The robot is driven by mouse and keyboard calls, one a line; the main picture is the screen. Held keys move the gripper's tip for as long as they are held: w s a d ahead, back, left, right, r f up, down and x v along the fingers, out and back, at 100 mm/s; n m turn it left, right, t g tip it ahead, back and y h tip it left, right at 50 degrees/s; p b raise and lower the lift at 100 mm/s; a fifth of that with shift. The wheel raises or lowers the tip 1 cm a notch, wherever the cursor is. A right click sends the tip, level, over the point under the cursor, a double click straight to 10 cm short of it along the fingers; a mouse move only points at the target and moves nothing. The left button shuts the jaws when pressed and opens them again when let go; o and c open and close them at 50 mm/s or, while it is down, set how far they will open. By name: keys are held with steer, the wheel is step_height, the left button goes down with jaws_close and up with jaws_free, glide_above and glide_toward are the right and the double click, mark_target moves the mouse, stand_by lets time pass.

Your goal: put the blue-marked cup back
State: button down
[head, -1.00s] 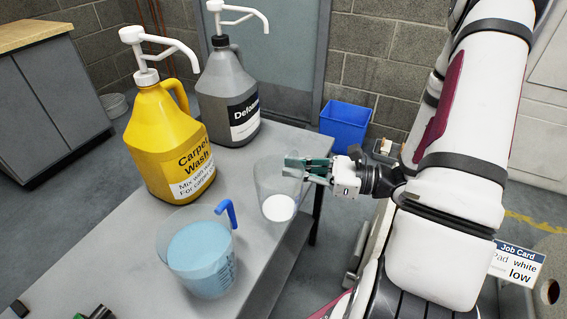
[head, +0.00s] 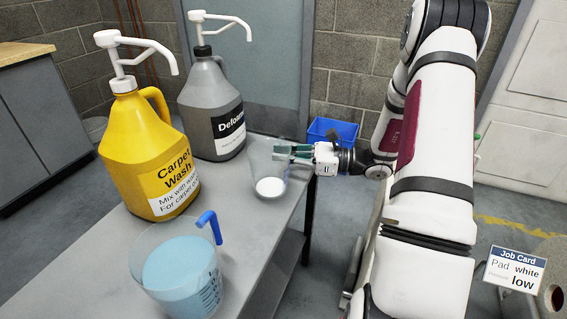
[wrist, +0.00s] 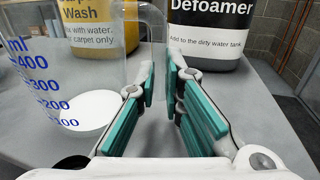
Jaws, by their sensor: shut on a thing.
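The clear cup with blue ml markings (wrist: 58,98) fills the left of the wrist view, with a white disc of contents at its bottom. In the head view the cup (head: 258,172) is upright at the right side of the grey table (head: 262,222). My gripper (head: 290,152), with green finger pads, reaches from the right. It is shut on the cup's clear handle, which shows between the pads in the wrist view (wrist: 163,85). I cannot tell whether the cup's base touches the table or hangs just above it.
A yellow Carpet Wash jug (head: 140,140) and a grey Defoamer jug (head: 208,95) stand behind and left of the cup. A blue bin (head: 335,130) and Job Card (head: 515,270) are beyond the table.

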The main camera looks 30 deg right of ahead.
steer(key=shift+f, duration=0.5)
steer(key=c, duration=1.7)
jaws_free()
steer(key=shift+f, duration=0.15)
steer(key=shift+s+d+r, duration=0.2)
steer(key=shift+d, duration=0.1)
steer(key=p+v, duration=0.3)
steer(key=v, duration=0.8)
steer(key=shift+s+p, duration=0.15)
steer(key=shift+p, duration=0.25)
steer(key=shift+d, duration=0.1)
